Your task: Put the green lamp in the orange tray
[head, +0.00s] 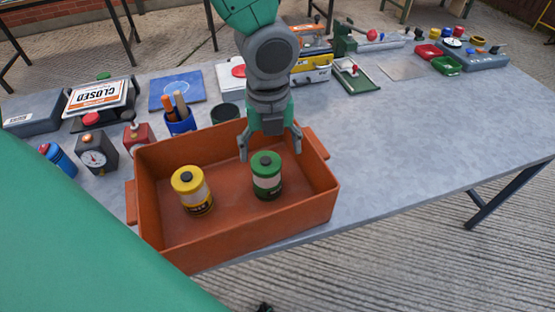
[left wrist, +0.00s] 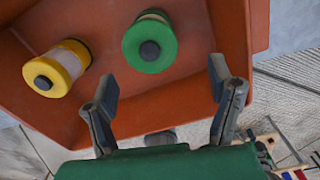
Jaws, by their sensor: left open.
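The green lamp (head: 267,182) has a green top with a dark knob and a pale band. It stands upright inside the orange tray (head: 236,238), in its right half. It also shows from above in the left wrist view (left wrist: 150,45), with the tray floor (left wrist: 105,25) around it. My left gripper (head: 271,155) is open and empty just above the lamp, pointing down over the tray. In the left wrist view its open fingers (left wrist: 161,80) are apart from the lamp, which lies beyond their tips. My right gripper is not in view.
A yellow lamp (head: 193,190) stands in the tray's left half. Behind the tray are a blue cup with tools (head: 179,120), a dark green cup (head: 225,114), a red timer (head: 138,136) and a dark gauge box (head: 97,152). The grey table (head: 430,125) is clear to the right.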

